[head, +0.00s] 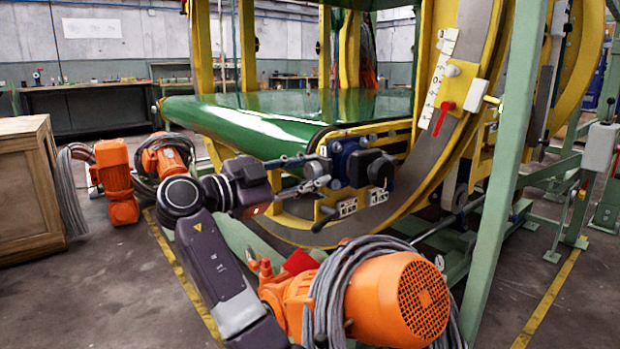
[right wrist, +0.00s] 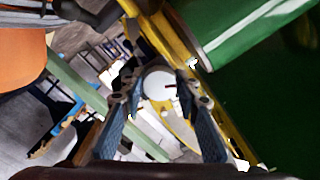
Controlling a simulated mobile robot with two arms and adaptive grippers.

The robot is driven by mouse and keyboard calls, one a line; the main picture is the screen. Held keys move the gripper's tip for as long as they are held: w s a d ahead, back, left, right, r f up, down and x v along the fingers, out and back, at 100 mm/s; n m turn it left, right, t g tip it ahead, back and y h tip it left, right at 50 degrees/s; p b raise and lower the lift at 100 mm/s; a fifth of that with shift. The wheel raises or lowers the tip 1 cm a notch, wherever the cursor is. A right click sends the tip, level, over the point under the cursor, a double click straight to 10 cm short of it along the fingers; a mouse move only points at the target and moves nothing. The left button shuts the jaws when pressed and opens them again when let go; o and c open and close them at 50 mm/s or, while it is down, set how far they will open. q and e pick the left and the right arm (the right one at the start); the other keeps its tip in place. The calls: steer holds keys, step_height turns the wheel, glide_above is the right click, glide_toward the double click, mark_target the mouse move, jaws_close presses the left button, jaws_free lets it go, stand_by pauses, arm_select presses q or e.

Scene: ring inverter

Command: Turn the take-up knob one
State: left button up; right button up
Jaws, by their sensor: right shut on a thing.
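The take-up knob shows in the right wrist view as a pale round end (right wrist: 158,86) between the fingers of my right gripper (right wrist: 160,92). In the head view my right gripper (head: 318,171) reaches in from the left, level, with its fingers at the left side of a blue and black mechanism (head: 352,160) on the ring machine. It is shut on the knob, whose body is mostly hidden by the fingers in the head view. My left gripper is not in view.
A green belt bed (head: 260,115) lies just behind and above the gripper. A black-handled lever (head: 325,218) and small scale plates (head: 348,208) sit below. An orange motor (head: 405,300) with coiled hose stands in front. The yellow ring frame (head: 440,150) rises at the right.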

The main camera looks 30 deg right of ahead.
steer(key=shift+m, duration=0.3)
steer(key=o, duration=1.2)
steer(key=a, duration=0.8)
steer(key=s+a, duration=0.1)
steer(key=a, duration=0.3)
steer(key=shift+w+f, duration=0.1)
steer(key=shift+w, duration=0.05)
